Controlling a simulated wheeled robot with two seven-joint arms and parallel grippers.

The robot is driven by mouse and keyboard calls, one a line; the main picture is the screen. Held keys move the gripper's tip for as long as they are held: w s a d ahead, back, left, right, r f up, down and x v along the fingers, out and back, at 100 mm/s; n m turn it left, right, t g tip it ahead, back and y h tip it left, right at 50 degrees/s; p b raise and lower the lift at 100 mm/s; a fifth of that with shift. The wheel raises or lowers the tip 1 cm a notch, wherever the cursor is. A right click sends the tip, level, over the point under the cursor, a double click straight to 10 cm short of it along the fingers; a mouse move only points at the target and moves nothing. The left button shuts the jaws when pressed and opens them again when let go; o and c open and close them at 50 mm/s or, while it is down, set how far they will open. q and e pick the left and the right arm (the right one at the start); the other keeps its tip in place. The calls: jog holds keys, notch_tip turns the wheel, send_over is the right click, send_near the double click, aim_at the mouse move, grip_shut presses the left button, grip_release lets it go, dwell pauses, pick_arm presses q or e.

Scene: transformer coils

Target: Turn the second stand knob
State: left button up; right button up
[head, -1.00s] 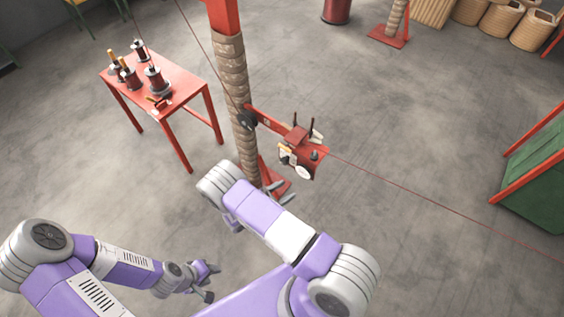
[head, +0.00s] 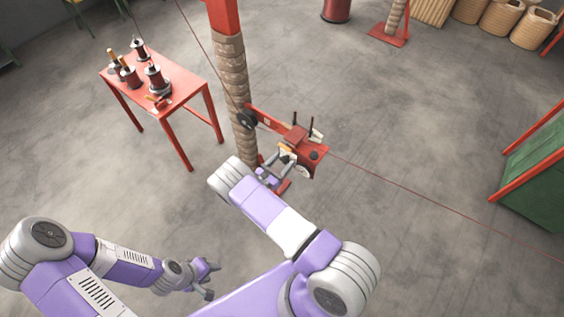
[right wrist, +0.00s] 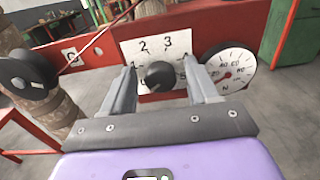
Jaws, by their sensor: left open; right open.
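A dark round knob (right wrist: 160,75) sits on a white plate (right wrist: 143,50) numbered around it, on the red stand head (head: 312,150). My right gripper (right wrist: 159,68) is open, with one finger on each side of the knob in the right wrist view. Gaps show between the fingers and the knob; I cannot tell how deep they reach. In the head view my right gripper (head: 281,166) is in front of the stand head and hides the knob. My left gripper (head: 209,279) is open and empty, low over the floor.
A round white gauge (right wrist: 230,68) is right of the plate. A black pulley (right wrist: 27,75) and a thin red wire are at left. The wrapped post (head: 236,95) stands behind. A red table (head: 185,80) with coils is at left. Floor on the right is open.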

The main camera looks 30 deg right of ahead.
jog(key=c, duration=1)
